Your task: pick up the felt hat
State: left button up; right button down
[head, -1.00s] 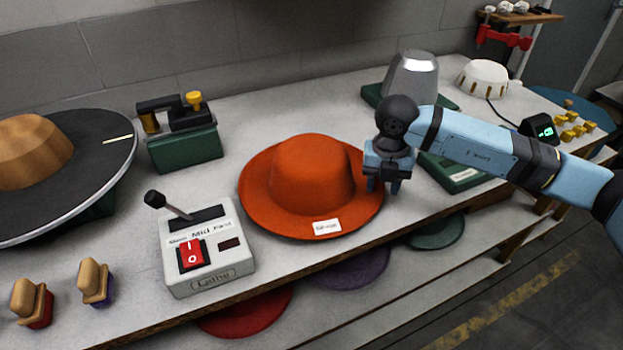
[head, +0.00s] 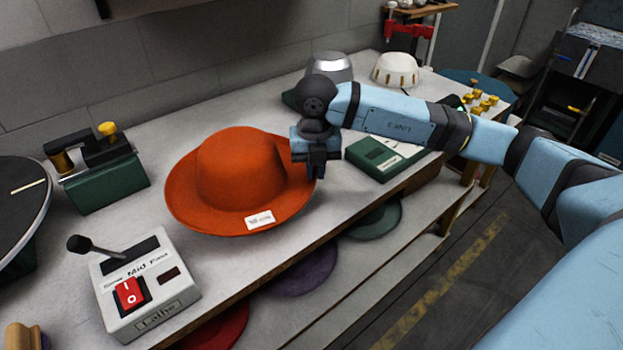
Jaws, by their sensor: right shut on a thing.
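The orange felt hat (head: 238,172) sits crown up on the grey workbench, left of centre, with a small white label on its front brim. My right gripper (head: 316,172) is at the right edge of the brim, pointing down. Its fingers are closed together on the brim there; the exact contact is partly hidden by the gripper body. I cannot tell whether the hat is lifted off the bench. My left gripper is not in view.
A lathe control box (head: 143,282) with lever and red switch stands at the front left. A green-based tool (head: 98,170) is behind it. A green box (head: 386,155), a metal form (head: 330,68) and a white crown (head: 394,70) stand to the right and back. Bench is bare (head: 205,260) before the hat.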

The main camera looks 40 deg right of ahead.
notch_tip(320, 180, up, 16)
jog(key=p, duration=0.1)
jog(key=shift+p, duration=0.35)
jog(key=c, duration=1.8)
grip_release()
jog(key=shift+f, duration=0.1)
jog(key=shift+c, duration=0.2)
